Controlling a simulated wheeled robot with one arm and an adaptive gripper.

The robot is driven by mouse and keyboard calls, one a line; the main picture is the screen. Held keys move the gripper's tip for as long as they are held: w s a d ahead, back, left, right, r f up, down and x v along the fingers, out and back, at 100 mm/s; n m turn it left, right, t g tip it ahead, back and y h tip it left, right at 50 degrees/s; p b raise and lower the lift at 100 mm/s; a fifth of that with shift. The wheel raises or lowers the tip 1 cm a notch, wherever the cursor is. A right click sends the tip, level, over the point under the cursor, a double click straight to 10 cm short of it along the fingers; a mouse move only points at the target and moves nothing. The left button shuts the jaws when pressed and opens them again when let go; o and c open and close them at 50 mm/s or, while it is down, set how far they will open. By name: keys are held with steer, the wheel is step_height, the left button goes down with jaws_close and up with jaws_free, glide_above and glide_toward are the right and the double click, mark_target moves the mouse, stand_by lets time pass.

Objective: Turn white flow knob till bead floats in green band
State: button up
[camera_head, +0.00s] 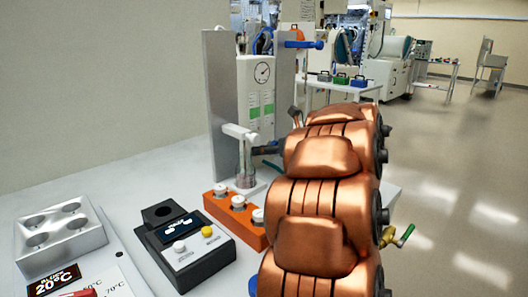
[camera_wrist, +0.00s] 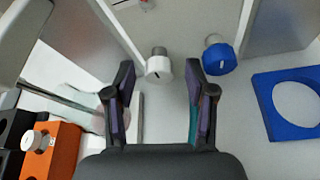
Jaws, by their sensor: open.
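The white knob (camera_wrist: 158,66) sits on a short grey stem at the pale panel in the wrist view. My gripper (camera_wrist: 159,70) is open, with one finger to each side of the white knob and gaps between; I cannot tell whether the fingertips reach its depth. A blue knob (camera_wrist: 218,58) is just right of the right finger. In the head view, a white panel with green patches (camera_head: 254,112) and a round gauge (camera_head: 262,73) stands between grey uprights. The bead is too small to make out. My copper-coloured arm hides part of this area, and the white knob is not visible there.
An orange block with white knobs (camera_head: 220,202) and a black box with buttons (camera_head: 186,262) stand on the bench, left of my arm. A metal block with wells (camera_head: 85,243) is farther left. A blue ring-shaped holder (camera_wrist: 262,105) is at the right of the wrist view.

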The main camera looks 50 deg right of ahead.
steer(key=shift+w+f, duration=0.15)
steer(key=shift+w, duration=0.3)
jaws_close()
